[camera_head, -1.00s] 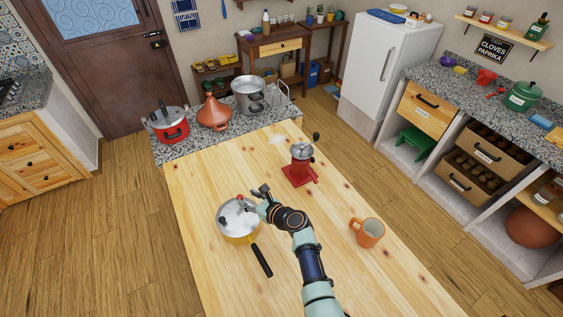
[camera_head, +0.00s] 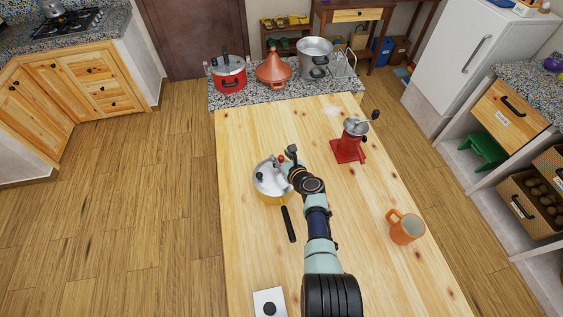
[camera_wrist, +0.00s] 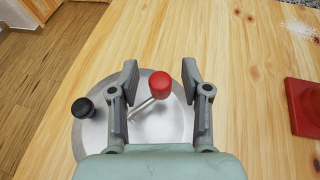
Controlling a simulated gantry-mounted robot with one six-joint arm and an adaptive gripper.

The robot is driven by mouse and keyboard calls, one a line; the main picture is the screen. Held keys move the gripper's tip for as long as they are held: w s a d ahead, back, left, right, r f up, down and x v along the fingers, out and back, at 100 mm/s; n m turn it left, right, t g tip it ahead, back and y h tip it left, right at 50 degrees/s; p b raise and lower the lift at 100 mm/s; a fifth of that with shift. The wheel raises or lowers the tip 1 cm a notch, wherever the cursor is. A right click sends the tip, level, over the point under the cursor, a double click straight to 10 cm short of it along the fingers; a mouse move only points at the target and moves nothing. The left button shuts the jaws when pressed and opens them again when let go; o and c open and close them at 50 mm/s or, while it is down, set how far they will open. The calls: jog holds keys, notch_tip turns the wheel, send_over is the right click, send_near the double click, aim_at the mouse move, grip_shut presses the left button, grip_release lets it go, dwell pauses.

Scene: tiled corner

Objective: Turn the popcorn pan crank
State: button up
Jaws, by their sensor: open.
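I see a gap between the knob and each finger. In the head view, my gripper (camera_head: 283,168) partly covers the lid.
A red grinder (camera_head: 350,145) stands behind and right of the pan. An orange mug (camera_head: 405,228) stands at the right, and a white plate with a black knob (camera_head: 269,303) lies at the front. Pots stand on the granite counter (camera_head: 283,96) behind. Bare table lies between pan and mug.

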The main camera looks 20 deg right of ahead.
jog(key=shift+w+r, duration=0.1)
jog(key=shift+c, duration=0.2)
grip_shut()
jog(key=shift+f+b, duration=0.2)
jog(key=shift+b, duration=0.3)
